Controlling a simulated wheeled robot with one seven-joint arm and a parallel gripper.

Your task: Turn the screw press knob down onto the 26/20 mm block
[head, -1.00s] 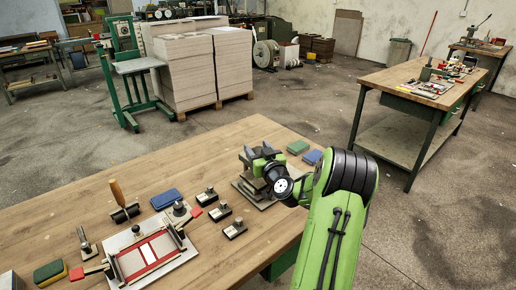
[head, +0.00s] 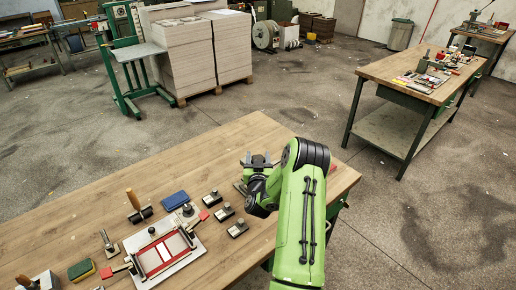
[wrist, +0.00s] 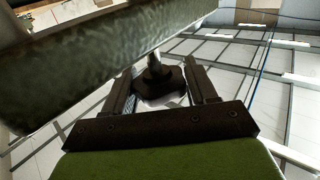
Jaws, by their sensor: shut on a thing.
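In the wrist view, the dark press knob (wrist: 160,88) sits between the two fingers of my gripper (wrist: 158,80), which is shut on it. A bright screw shaft (wrist: 153,63) rises from the knob towards a thick grey-green press beam (wrist: 80,85) that crosses the upper left. In the head view, my gripper (head: 258,161) is at the far right part of the near table. My own arm covers most of the press there; only a bit of its base (head: 239,187) seems to show. The 26/20 mm block cannot be made out in either view.
The back left tabletop is clear.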

